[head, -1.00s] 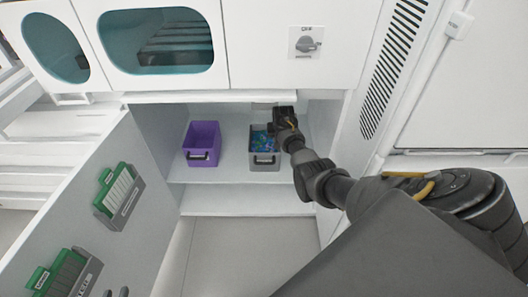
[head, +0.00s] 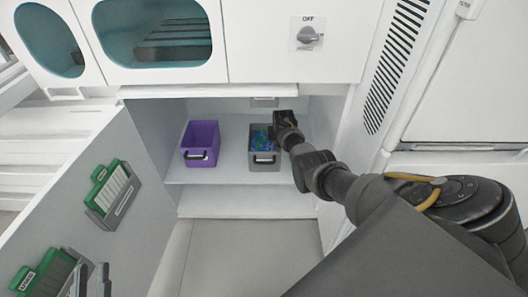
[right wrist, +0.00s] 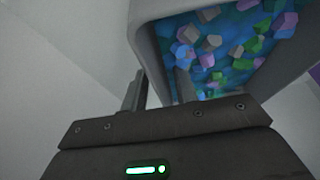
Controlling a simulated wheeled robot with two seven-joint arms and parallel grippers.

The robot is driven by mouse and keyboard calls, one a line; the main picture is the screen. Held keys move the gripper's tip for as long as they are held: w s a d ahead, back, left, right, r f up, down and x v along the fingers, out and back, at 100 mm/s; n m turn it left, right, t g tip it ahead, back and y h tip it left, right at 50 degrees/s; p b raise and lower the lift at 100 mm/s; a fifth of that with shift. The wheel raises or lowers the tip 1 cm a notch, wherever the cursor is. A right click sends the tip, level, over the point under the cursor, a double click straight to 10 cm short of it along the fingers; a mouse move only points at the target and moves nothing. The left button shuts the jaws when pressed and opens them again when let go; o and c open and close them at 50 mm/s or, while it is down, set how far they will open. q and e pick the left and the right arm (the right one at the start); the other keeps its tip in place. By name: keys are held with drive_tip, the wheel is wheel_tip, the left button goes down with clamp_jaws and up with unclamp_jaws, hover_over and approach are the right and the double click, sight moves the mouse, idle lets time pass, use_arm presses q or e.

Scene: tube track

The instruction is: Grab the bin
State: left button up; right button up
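The grey bin (head: 264,161) stands on the cabinet shelf, holding blue, green and purple pieces. It also shows close up in the right wrist view (right wrist: 152,42), tilted in the picture. My right gripper (head: 287,124) comes in from the right and is at the bin's right rim. In the right wrist view its fingers (right wrist: 160,90) are apart, one outside the bin's wall and one over the inside; firm contact is not clear.
A purple bin (head: 201,143) stands on the same shelf to the left. The open door (head: 75,190) carries green-topped holders (head: 112,190). The cabinet's side wall is close on the right. A lower shelf (head: 246,203) is empty.

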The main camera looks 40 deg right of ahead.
clamp_jaws()
idle(1.3)
